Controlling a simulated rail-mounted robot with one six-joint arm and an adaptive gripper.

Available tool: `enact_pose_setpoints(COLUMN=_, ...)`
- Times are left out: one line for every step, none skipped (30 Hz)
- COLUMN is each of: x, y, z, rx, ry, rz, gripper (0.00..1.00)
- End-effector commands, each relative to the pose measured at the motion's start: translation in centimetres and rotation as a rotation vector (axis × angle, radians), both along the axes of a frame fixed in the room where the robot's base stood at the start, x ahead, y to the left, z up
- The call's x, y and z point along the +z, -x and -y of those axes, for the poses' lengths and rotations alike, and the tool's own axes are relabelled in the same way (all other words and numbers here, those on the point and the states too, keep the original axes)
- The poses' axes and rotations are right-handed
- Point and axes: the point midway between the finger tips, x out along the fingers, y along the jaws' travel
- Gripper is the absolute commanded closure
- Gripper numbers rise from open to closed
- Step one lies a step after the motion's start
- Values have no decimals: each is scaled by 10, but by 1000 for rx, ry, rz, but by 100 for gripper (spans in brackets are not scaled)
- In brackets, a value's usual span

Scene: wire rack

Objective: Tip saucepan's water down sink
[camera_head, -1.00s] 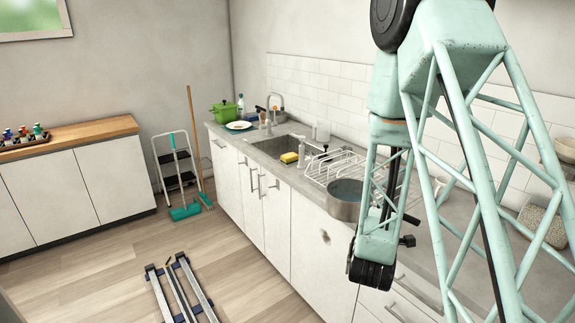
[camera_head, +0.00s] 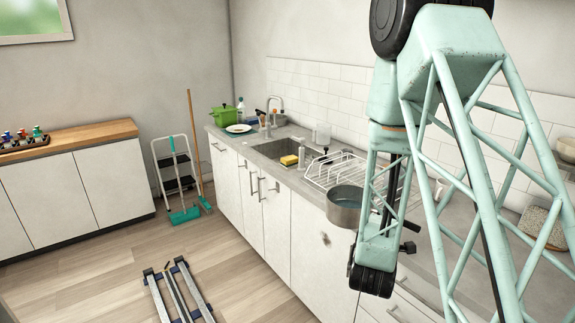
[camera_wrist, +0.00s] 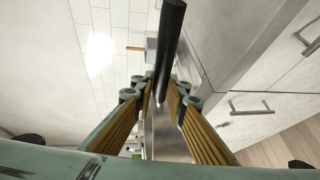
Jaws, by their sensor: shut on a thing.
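The grey metal saucepan (camera_head: 343,215) hangs upright, or nearly so, in the head view, with bluish water (camera_head: 346,195) inside. It appears in front of the wire dish rack, near the counter's front edge; its exact height is unclear. My gripper (camera_wrist: 163,98) is shut on the saucepan's black handle (camera_wrist: 170,45), which runs between the fingers in the wrist view. In the head view my arm hides the gripper and part of the handle. The sink (camera_head: 273,150) is set in the counter beyond the dish rack, to the left of the saucepan.
The wire dish rack (camera_head: 335,171) stands between saucepan and sink. A yellow sponge (camera_head: 289,160) lies at the sink's front edge. A tap (camera_head: 281,108) rises behind the sink.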

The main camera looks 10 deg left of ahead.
Motion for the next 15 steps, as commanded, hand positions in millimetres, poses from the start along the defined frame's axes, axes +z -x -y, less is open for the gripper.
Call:
enact_pose_setpoints(x=2, y=-1, z=0, rx=-1, ry=-1, rz=4, gripper=100)
enact_pose_setpoints(x=2, y=-1, z=0, rx=-1, ry=-1, rz=4, gripper=100)
enact_pose_setpoints(x=2, y=-1, z=0, rx=-1, ry=-1, rz=4, gripper=100)
enact_pose_setpoints(x=2, y=-1, z=0, rx=-1, ry=-1, rz=4, gripper=100)
enact_pose_setpoints(x=3, y=-1, z=0, rx=-1, ry=-1, rz=4, gripper=100)
enact_pose_setpoints(x=3, y=-1, z=0, rx=-1, ry=-1, rz=4, gripper=100)
enact_pose_setpoints(x=3, y=-1, z=0, rx=-1, ry=-1, rz=4, gripper=100)
enact_pose_setpoints(x=4, y=-1, z=0, rx=-1, ry=-1, rz=4, gripper=100)
enact_pose_setpoints(x=4, y=-1, z=0, rx=-1, ry=-1, rz=4, gripper=100)
enact_pose_setpoints(x=5, y=-1, z=0, rx=-1, ry=0, rz=5, gripper=100)
enact_pose_setpoints(x=6, y=-1, z=0, rx=-1, ry=0, rz=5, gripper=100)
enact_pose_setpoints(x=7, y=-1, z=0, rx=-1, ry=0, rz=5, gripper=100)
enact_pose_setpoints(x=8, y=-1, z=0, rx=-1, ry=-1, rz=4, gripper=100)
enact_pose_setpoints(x=10, y=-1, z=0, rx=-1, ry=0, rz=5, gripper=100)
enact_pose_setpoints(x=12, y=-1, z=0, rx=-1, ry=0, rz=5, gripper=100)
